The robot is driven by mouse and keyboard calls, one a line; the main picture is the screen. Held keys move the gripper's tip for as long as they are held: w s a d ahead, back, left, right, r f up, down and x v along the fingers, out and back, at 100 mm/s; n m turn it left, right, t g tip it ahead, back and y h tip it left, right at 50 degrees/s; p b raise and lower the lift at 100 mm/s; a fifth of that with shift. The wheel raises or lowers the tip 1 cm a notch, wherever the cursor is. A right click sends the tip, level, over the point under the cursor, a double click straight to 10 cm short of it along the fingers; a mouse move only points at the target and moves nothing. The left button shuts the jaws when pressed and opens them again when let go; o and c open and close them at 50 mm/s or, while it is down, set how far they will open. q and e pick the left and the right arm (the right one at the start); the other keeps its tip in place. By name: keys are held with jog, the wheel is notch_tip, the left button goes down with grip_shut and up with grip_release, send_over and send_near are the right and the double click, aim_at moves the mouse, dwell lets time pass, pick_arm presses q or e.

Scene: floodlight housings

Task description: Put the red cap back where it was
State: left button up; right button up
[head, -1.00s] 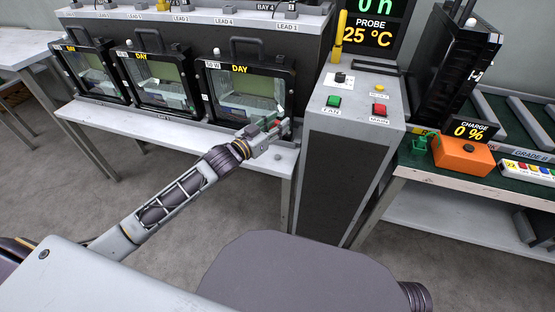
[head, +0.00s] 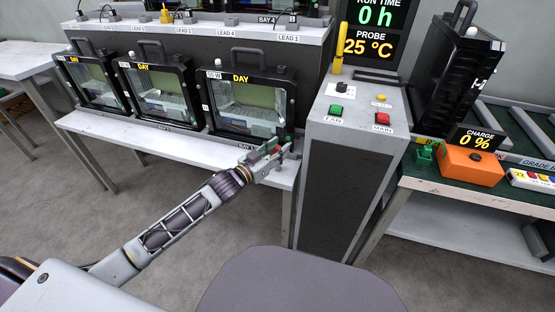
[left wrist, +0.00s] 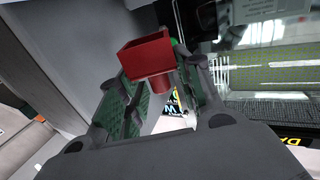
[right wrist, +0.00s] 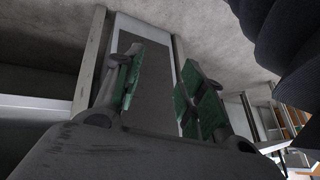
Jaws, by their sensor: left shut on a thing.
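The red cap (left wrist: 146,55) is between the fingers of my left gripper (left wrist: 160,92). It has a square, box-like head and a round stub below. In the head view my left gripper (head: 279,149) is shut on it, just in front of the lower right corner of the rightmost housing (head: 247,99). The cap is mostly hidden by the fingers there; a bit of red shows. A small green part shows behind the cap in the left wrist view (left wrist: 174,42). My right gripper (right wrist: 160,82) is open and empty.
Two more housings (head: 161,94) (head: 92,82) stand to the left on the white bench (head: 125,124). A grey console (head: 345,150) with green and red buttons stands close right of my left gripper. An orange charge box (head: 472,167) sits on the right bench.

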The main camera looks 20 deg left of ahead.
aim_at(277, 167)
pick_arm(q)
jog(key=shift+f, duration=0.45)
jog(key=shift+f+b, duration=0.65)
jog(key=shift+f, duration=0.75)
pick_arm(e)
jog(key=f, duration=0.3)
jog(key=shift+a+f+t, duration=0.25)
jog(key=shift+a+t, duration=0.05)
jog(key=shift+t, duration=0.1)
pick_arm(q)
jog(key=shift+f, duration=0.6)
pick_arm(e)
jog(key=shift+w+r, duration=0.1)
pick_arm(q)
jog(key=o, duration=1)
jog(key=shift+r, duration=0.1)
